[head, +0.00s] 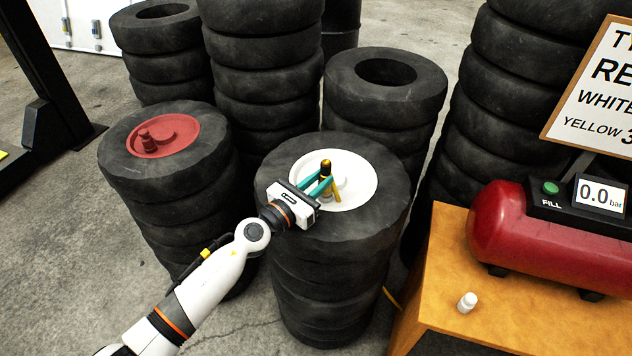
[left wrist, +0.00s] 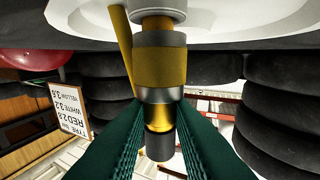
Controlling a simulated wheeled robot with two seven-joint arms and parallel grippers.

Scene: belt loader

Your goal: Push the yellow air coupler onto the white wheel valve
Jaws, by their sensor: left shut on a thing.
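The yellow air coupler (head: 326,169) stands upright over the white wheel (head: 358,178), which lies in the tire on the front middle stack. My left gripper (head: 320,184) is shut on the coupler, its teal fingers on either side. In the left wrist view the coupler (left wrist: 160,68) has a yellow body, a metal collar and a dark end between the fingers (left wrist: 158,125). Its other end meets a grey valve stem (left wrist: 158,10) at the white wheel, in line with it. I cannot tell how far it is pushed on. My right gripper is not in view.
A red wheel (head: 178,135) lies in the left tire stack. More tire stacks stand behind. At right, a wooden table (head: 455,275) holds a red compressor (head: 510,232), its display (head: 600,194) reading 0.0 bar, and a small white cap (head: 467,302). A yellow hose (left wrist: 122,45) runs beside the coupler.

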